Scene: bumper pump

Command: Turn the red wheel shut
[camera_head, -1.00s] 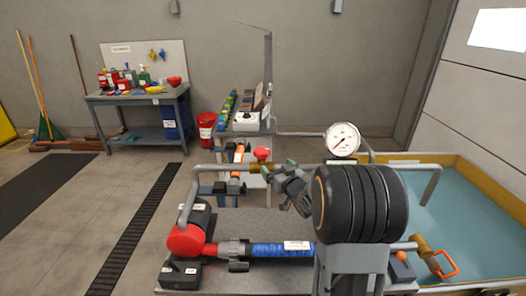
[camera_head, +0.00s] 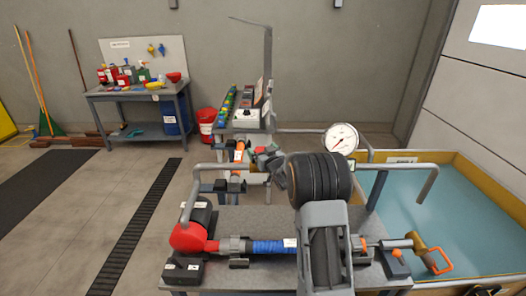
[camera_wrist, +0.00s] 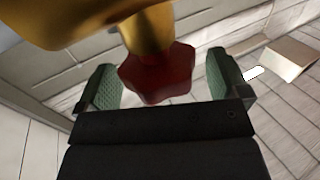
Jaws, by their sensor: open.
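The red wheel (camera_wrist: 158,76) shows in the wrist view as a dark red, lobed knob on a brass stem (camera_wrist: 150,32). My gripper (camera_wrist: 161,81) is open, with one green-padded finger on each side of the wheel. In the head view my gripper (camera_head: 266,158) is at the pipe above the bench, partly behind my own arm. The wheel is hidden or too small to make out there.
A round white gauge (camera_head: 341,138) stands right of my arm. Grey pipe (camera_head: 210,168) runs above the bench. A blue-lined tank (camera_head: 465,215) is at right.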

